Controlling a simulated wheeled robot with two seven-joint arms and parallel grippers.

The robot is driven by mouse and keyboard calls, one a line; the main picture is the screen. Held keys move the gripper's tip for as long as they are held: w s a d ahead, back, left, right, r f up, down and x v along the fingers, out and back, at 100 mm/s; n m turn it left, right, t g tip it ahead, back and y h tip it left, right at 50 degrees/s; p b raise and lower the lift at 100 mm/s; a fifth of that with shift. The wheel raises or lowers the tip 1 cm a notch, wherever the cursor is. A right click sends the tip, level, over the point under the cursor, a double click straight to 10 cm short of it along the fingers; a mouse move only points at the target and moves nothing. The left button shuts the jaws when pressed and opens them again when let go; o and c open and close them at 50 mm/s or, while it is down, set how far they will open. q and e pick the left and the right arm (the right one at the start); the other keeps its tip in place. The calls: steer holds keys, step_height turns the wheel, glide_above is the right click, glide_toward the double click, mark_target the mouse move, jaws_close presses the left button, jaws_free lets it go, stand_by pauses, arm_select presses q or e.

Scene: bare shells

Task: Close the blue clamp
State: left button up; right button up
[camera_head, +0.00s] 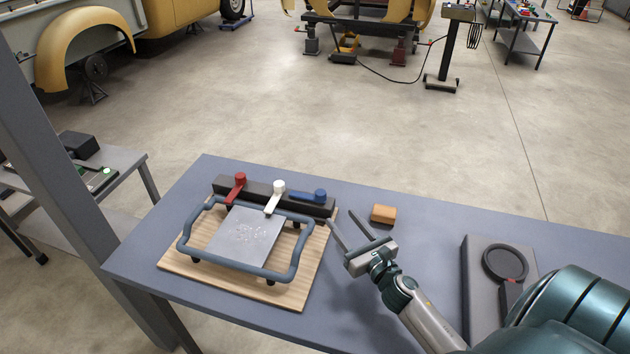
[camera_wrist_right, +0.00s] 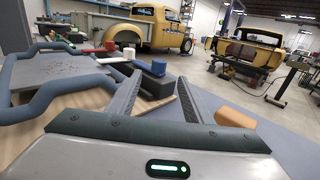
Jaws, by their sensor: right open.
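The blue clamp (camera_head: 308,196) sits at the right end of a dark bar (camera_head: 255,193) behind a wooden board. Its arm lies along the bar, not over the metal plate (camera_head: 245,236). The red clamp (camera_head: 236,186) and white clamp (camera_head: 275,197) have their arms turned toward the plate. My right gripper (camera_head: 341,217) is open and empty, just right of the bar's end and apart from the blue clamp. In the right wrist view the blue clamp (camera_wrist_right: 157,67) shows beyond the fingers, near the gap between the tips (camera_wrist_right: 158,77). My left gripper is not in view.
A blue-grey tubular frame (camera_head: 187,232) surrounds the plate on the wooden board (camera_head: 310,262). An orange-brown block (camera_head: 383,214) lies behind my right gripper. A dark case with a black ring (camera_head: 505,263) lies at the right. The table's back right is clear.

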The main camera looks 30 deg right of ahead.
mark_target(318, 190)
steer(key=shift+s+a+r, duration=0.1)
steer(key=shift+r, duration=0.05)
steer(key=shift+w, duration=0.7)
steer(key=w, duration=0.5)
steer(key=w+d+b, duration=0.1)
steer(key=w, duration=0.4)
steer(key=w+b, duration=0.1)
steer(key=w, duration=0.5)
steer(key=shift+d, duration=0.2)
jaws_close()
